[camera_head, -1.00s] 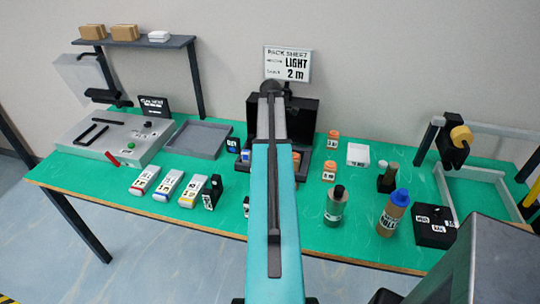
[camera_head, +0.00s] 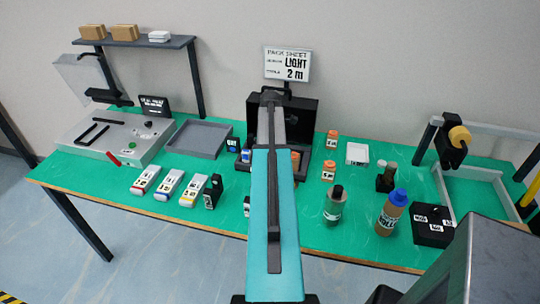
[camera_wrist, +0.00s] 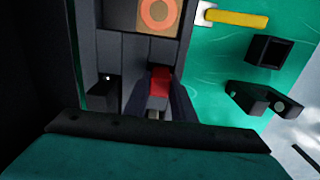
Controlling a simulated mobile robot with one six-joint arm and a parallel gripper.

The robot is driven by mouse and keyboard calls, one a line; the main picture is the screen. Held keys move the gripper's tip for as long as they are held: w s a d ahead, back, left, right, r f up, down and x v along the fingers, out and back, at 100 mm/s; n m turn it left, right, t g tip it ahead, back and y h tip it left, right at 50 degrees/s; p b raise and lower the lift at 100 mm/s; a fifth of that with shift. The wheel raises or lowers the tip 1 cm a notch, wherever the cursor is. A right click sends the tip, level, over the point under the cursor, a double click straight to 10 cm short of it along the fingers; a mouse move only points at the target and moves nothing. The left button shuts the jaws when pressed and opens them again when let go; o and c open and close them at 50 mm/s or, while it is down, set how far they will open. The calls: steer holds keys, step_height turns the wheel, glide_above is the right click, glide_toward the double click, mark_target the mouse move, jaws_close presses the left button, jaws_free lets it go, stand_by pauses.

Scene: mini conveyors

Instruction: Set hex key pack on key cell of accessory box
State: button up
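The accessory box (camera_head: 309,112) is an open black case at the back middle of the green table, partly hidden behind my arm. In the wrist view its dark divided cells (camera_wrist: 108,50) show, with an orange ring-shaped item (camera_wrist: 158,14) in the far one. My gripper (camera_wrist: 160,80) points down over the cells, its dark fingers on both sides of a small red block with a grey lower part, which looks to be the hex key pack (camera_wrist: 159,83). I cannot tell whether the pack touches the cell floor. In the head view the gripper and pack are hidden.
White packs with coloured bands (camera_head: 168,185) and a black block (camera_head: 213,191) lie left of my arm. Orange-capped jars (camera_head: 329,171), a dark bottle (camera_head: 334,205) and a blue-capped bottle (camera_head: 392,212) stand to the right. A grey tray (camera_head: 199,139) is at left.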

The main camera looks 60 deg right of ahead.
steer(key=o, duration=0.4)
steer(key=shift+r, duration=0.2)
steer(key=shift+r+b, duration=1.6)
steer(key=shift+r, duration=4.35)
steer(key=shift+r, duration=0.1)
